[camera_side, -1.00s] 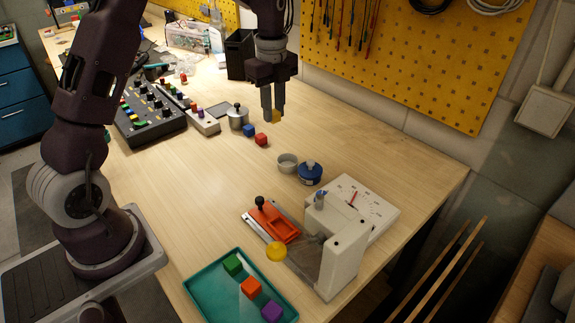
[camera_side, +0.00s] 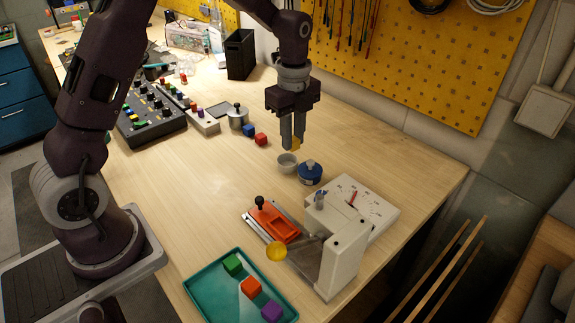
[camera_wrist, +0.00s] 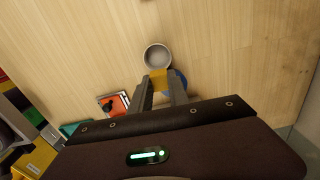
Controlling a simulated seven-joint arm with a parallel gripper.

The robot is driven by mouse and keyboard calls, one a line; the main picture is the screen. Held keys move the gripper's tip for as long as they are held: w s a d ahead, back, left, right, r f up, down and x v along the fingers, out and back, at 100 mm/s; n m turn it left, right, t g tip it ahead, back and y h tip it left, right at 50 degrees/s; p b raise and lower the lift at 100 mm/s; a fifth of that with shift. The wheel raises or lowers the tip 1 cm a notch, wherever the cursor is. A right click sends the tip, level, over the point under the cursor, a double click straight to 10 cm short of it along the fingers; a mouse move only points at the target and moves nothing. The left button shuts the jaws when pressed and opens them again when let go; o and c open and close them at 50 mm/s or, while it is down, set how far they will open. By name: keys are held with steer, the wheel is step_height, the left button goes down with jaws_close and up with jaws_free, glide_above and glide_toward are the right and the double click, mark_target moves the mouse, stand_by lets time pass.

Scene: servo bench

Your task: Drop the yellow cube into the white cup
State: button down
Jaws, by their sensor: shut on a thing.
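My gripper (camera_side: 292,146) is shut on the yellow cube (camera_side: 296,144), held between the fingertips. The yellow cube also shows in the wrist view (camera_wrist: 158,78), partly covered by the fingers. The white cup (camera_side: 287,163) stands on the wooden bench just below the fingertips in the side view. In the wrist view the cup (camera_wrist: 157,47) looks round and empty, just beyond the cube. The cube is above the level of the cup, and its exact offset from the cup's middle is hard to tell.
A blue round tin (camera_side: 310,174) stands close beside the cup. A green tray (camera_side: 205,290) holds cubes in front. Red (camera_side: 261,139) and blue cubes (camera_side: 249,130) lie to the left; bench between is clear.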

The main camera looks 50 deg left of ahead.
steer(key=c, duration=1.2)
jaws_free()
steer(key=shift+o, duration=0.2)
